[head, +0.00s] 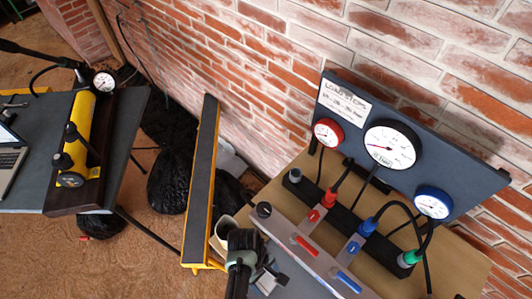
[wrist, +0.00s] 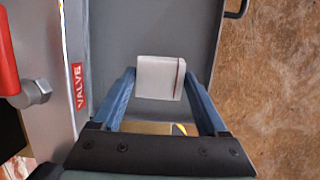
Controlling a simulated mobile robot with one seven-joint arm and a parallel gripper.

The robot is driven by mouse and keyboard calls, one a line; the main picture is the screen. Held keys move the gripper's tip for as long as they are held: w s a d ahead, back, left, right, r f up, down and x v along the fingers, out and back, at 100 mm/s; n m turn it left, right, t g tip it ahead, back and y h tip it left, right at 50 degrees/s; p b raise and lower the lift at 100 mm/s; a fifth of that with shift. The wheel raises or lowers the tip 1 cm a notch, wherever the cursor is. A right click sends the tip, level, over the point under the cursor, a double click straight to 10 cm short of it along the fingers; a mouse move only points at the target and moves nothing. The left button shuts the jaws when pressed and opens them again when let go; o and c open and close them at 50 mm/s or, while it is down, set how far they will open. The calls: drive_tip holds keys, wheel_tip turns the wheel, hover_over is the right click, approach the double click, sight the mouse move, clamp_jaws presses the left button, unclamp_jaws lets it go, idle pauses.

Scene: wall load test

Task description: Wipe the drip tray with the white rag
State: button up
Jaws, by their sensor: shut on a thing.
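My gripper (wrist: 160,75) shows in the wrist view with its two blue fingers wide apart, one on each side of the white rag (wrist: 156,80). It is shut on the rag, which looks like a folded white block with a thin dark line near its right edge. The grey drip tray (wrist: 120,30) lies below, with a raised rim along its right side. The rag is over the tray; I cannot tell whether it touches the tray floor. In the head view, my dark arm end (head: 243,245) hides most of this area.
A panel with a red lever (wrist: 7,50) and a VALVE label (wrist: 79,87) stands left of the tray. In the head view, a gauge board (head: 345,105) with hoses is at right, and a yellow-edged beam (head: 203,170) is left of my arm. Brown floor lies right of the tray.

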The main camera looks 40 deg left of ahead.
drive_tip(key=shift+r+p, duration=1.95)
drive_tip(key=shift+r, duration=0.4)
